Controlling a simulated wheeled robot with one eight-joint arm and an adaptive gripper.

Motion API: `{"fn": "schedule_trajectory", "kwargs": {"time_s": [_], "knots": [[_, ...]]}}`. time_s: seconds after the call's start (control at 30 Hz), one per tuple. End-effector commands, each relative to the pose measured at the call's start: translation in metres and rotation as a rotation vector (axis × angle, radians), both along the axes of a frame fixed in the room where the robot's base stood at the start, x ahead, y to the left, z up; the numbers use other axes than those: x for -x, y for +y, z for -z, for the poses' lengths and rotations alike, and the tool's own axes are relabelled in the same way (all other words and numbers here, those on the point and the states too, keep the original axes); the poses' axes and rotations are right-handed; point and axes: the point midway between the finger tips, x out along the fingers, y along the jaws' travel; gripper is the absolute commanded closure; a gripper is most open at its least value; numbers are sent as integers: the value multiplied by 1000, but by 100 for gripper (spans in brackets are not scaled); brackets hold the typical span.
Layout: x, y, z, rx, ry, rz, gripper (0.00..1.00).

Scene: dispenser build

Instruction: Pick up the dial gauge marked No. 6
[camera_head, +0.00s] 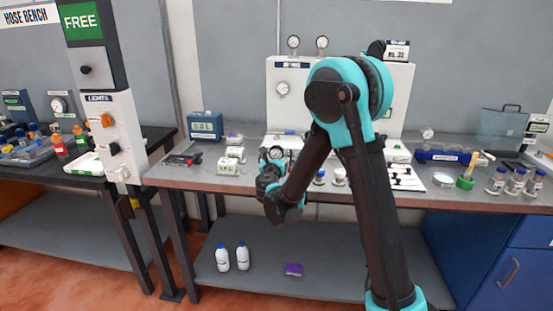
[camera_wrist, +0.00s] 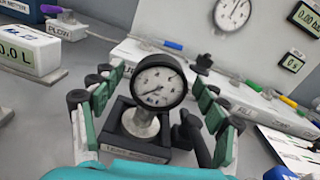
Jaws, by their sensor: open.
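A dial gauge (camera_wrist: 158,86) with a round white face and black rim stands upright in the middle of the wrist view. Its metal stem sits in a dark square base (camera_wrist: 122,150) whose front label I cannot read, and I see no clear No. 6. My gripper (camera_wrist: 152,98) is open, with green-padded fingers to the left and right of the gauge. No finger clearly touches it. In the head view my gripper (camera_head: 268,172) is low over the bench, just in front of a small round gauge (camera_head: 276,152).
A white panel (camera_head: 283,112) with gauges stands behind on the bench (camera_head: 200,178). A blue box (camera_head: 205,124) and small white blocks (camera_head: 229,166) lie to the left. Another gauge (camera_head: 428,133) and several jars (camera_head: 515,182) are to the right. Two white bottles (camera_head: 243,256) stand on the lower shelf.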

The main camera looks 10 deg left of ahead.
Motion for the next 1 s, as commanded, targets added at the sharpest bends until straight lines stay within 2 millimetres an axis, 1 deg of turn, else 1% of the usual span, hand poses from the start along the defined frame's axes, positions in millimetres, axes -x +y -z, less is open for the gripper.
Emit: {"fn": "schedule_trajectory", "kwargs": {"time_s": [0.2, 0.3, 0.53, 0.57, 1.0], "knots": [[-32, 0, 2, 0, 0, 2, 26], [-42, 0, 2, 0, 0, 2, 26], [-44, 0, 2, 0, 0, 0, 26], [-44, 0, 2, 0, 0, 0, 29], [-44, 0, 2, 0, 0, 0, 84]]}}
